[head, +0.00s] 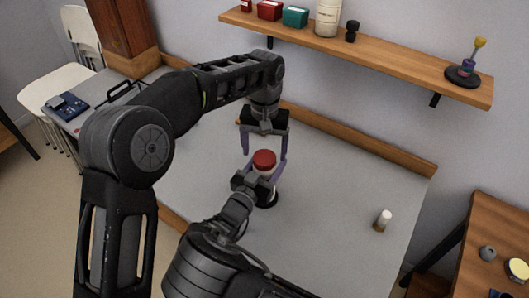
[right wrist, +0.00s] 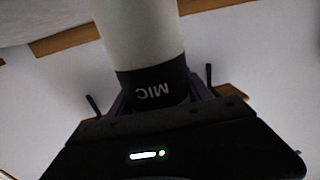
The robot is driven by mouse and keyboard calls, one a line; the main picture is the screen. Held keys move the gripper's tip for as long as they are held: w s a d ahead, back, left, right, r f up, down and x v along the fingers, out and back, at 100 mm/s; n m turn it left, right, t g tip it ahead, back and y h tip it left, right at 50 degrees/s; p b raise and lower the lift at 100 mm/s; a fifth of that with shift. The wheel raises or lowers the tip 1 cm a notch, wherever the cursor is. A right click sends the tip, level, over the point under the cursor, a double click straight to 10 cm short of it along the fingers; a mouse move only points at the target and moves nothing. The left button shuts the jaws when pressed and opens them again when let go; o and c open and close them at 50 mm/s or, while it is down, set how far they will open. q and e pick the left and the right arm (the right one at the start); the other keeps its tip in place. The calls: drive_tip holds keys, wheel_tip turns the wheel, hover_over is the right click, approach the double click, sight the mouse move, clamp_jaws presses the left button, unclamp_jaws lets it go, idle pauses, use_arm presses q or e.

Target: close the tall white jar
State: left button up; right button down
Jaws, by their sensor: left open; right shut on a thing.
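A tall white jar (right wrist: 145,40) with a black band lettered "MIC" fills the top of the right wrist view. In the head view its red lid (head: 264,159) shows at its top, with a little white below and a dark base near the table. My right gripper (head: 259,183) is shut on the jar around its side; it also shows in the right wrist view (right wrist: 160,98). My left gripper (head: 264,152) is open above, pointing down, with its purple fingers either side of the red lid. I cannot tell whether the fingers touch the lid or whether it is seated.
The grey table (head: 330,220) is mostly clear around the jar. A wooden shelf (head: 390,62) behind holds boxes, a white container and a stacked toy. A wooden side table (head: 480,225) is at right.

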sight(266, 175)
use_arm(q)
wheel_tip(266, 175, up, 6)
drive_tip(key=shift+f, duration=0.2)
use_arm(e)
drive_tip(key=shift+c, duration=1.8)
unclamp_jaws()
use_arm(q)
wheel_tip(266, 175, down, 2)
drive_tip(key=shift+f+b, duration=0.1)
drive_tip(key=shift+b, duration=0.95)
use_arm(e)
drive_tip(key=v, duration=0.7)
drive_tip(key=shift+s+a, duration=0.2)
drive_tip(key=shift+s, duration=0.15)
drive_tip(key=shift+f, duration=0.1)
